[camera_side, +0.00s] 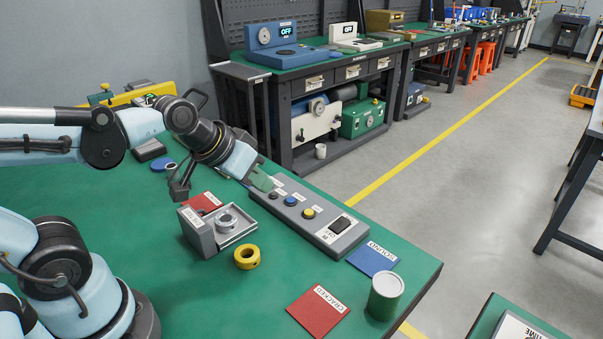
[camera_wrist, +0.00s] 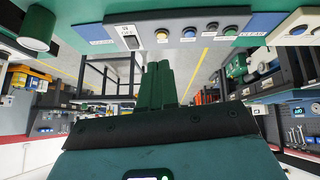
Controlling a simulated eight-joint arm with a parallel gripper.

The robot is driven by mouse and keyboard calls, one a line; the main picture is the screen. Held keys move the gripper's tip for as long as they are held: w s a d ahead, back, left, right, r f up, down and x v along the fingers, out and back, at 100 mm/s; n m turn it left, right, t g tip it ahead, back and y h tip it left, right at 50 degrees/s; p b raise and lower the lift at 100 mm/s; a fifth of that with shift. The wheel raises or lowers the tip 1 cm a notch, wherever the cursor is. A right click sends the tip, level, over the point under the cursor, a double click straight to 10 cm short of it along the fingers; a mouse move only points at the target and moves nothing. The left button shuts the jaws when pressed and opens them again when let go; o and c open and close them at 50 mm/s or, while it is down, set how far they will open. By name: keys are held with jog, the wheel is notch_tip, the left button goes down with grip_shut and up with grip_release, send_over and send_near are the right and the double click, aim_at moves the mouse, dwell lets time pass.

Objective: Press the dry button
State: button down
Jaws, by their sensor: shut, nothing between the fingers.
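A grey control panel (camera_side: 325,237) lies on the green table, with a yellow button (camera_side: 308,213), a blue button (camera_side: 290,200), a dark button (camera_side: 273,195) and a black rocker switch (camera_side: 340,224). The small labels are too small to read, so I cannot tell which is the dry button. My gripper (camera_side: 267,184) is shut and empty, its green fingertips at the panel's far-left end, partly hiding that end; contact cannot be told. In the wrist view the panel (camera_wrist: 147,37) appears along the top, with a green button (camera_wrist: 230,30) at its right end, beyond my fingertips (camera_wrist: 160,68).
A grey fixture (camera_side: 197,232) with a round metal seat stands left of the panel, a yellow ring (camera_side: 247,257) beside it. Another red card (camera_side: 203,202) lies behind the fixture.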

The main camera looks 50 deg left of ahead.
aim_at(309, 213)
jog(key=w+n+t+h, duration=0.1)
jog(key=w+n, duration=0.3)
jog(key=w, duration=0.7)
jog(key=shift+f+h, duration=0.4)
jog(key=shift+h, duration=0.2)
jog(key=shift+d+f, duration=0.1)
jog(key=shift+f, duration=0.05)
jog(key=shift+f, duration=4.25)
jog(key=shift+f, duration=0.2)
jog(key=shift+f, duration=0.25)
jog(key=shift+f, duration=0.35)
jog(key=shift+r, duration=0.8)
